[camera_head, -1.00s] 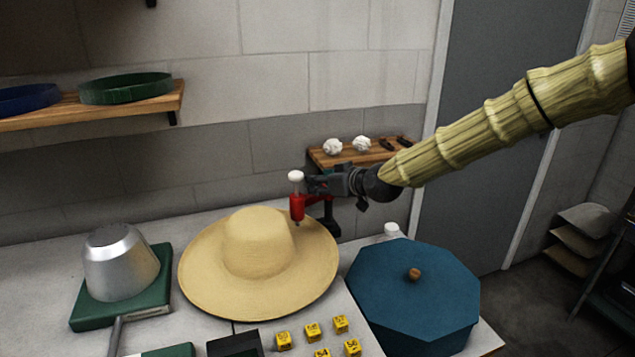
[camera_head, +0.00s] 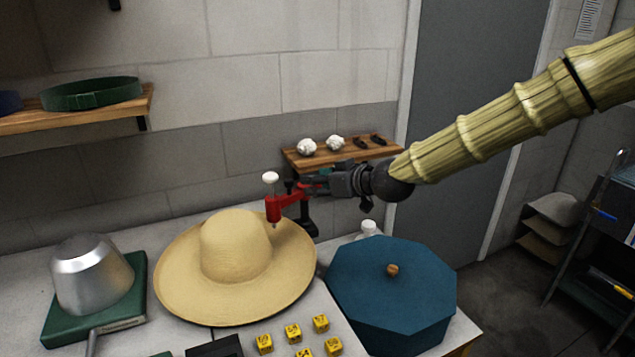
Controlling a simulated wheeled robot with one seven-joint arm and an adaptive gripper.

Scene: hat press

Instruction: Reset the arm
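My gripper (camera_head: 312,184) is at the end of my straw-coloured sleeved arm, which reaches in from the right. It is at the red press (camera_head: 287,203), which has a white knob on top and stands behind the straw hat. The fingertips are small and overlap the press's red arm, so I cannot tell whether they touch it or are shut. The wide-brimmed straw hat (camera_head: 237,265) lies on the table with its right rear brim under the press.
A blue octagonal box (camera_head: 391,290) with a wooden knob stands right of the hat, a small white bottle (camera_head: 369,228) behind it. A metal hat block (camera_head: 91,276) is on the left. Several yellow dice (camera_head: 292,332) lie in front. A wooden shelf (camera_head: 345,158) is on the wall behind.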

